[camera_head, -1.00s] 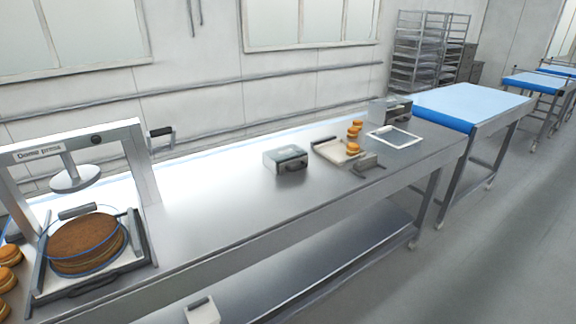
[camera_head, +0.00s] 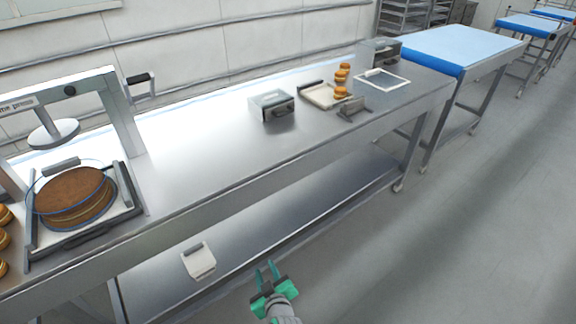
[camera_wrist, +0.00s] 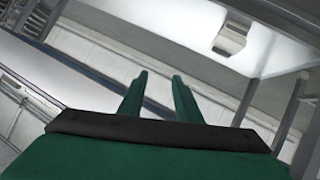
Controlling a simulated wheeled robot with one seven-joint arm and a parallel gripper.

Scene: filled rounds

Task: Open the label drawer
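Two grey metal boxes on the steel bench could hold the label drawer; I cannot read a label on either. One box (camera_head: 268,104) with a dark front handle sits mid-bench and looks closed. The other box (camera_head: 379,52) stands at the bench's far right end, its front hard to make out. My gripper (camera_head: 267,268) is green, empty and open, low in front of the bench and well apart from both boxes. Its two fingers also show apart in the wrist view (camera_wrist: 160,85). Neither box can be made out in the wrist view.
A press (camera_head: 118,105) with a brown layered round stands at the left. A board (camera_head: 318,96), orange-brown rounds (camera_head: 341,76) and a white frame (camera_head: 383,80) lie toward the right. A white item (camera_head: 199,261) lies on the lower shelf. The floor at right is clear.

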